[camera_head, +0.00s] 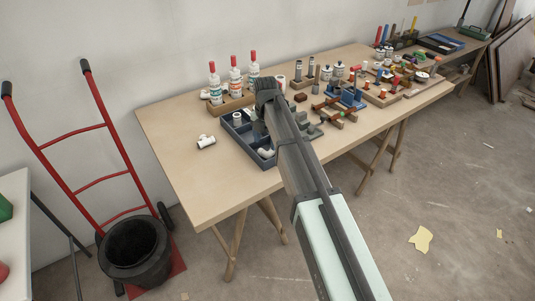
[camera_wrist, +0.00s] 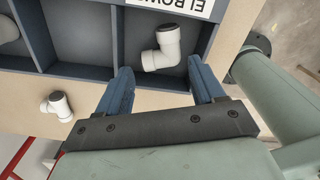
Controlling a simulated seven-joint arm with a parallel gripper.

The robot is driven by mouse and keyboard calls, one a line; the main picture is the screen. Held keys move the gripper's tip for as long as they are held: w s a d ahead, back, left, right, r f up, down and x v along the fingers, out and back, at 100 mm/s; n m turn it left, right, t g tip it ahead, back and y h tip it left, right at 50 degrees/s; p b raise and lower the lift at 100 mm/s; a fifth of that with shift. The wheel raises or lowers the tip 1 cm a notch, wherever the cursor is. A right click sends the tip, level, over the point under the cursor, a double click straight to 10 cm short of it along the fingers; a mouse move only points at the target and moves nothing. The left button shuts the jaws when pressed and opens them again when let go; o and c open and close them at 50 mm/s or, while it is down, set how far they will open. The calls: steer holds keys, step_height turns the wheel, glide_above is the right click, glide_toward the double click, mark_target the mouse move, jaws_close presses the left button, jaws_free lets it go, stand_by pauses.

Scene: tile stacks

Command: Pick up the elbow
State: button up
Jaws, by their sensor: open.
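A white elbow (camera_wrist: 163,47) lies in a tray compartment beside a label that reads in part "ELBOW", upside down in the wrist view. My gripper (camera_wrist: 160,68) is open and empty, with its blue fingers spread on either side of the elbow's near end. I cannot tell how far above the elbow the fingertips are. In the head view a white fitting (camera_head: 265,153) shows in the tray's near compartment. My arm hides part of the blue-grey tray (camera_head: 239,139) and my fingertips there.
Another white fitting (camera_wrist: 57,106) lies loose on the table beside the tray; it also shows in the head view (camera_head: 206,142). Glue bottles with red caps (camera_head: 235,80) stand behind the tray. Blocks and tools crowd the table to the right.

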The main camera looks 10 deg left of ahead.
mark_target(266, 152)
steer(key=shift+w+d+f, duration=0.1)
steer(key=shift+f, duration=2.4)
steer(key=shift+c, duration=0.5)
steer(key=c, duration=0.6)
steer(key=shift+o, duration=0.2)
steer(key=shift+r, duration=0.1)
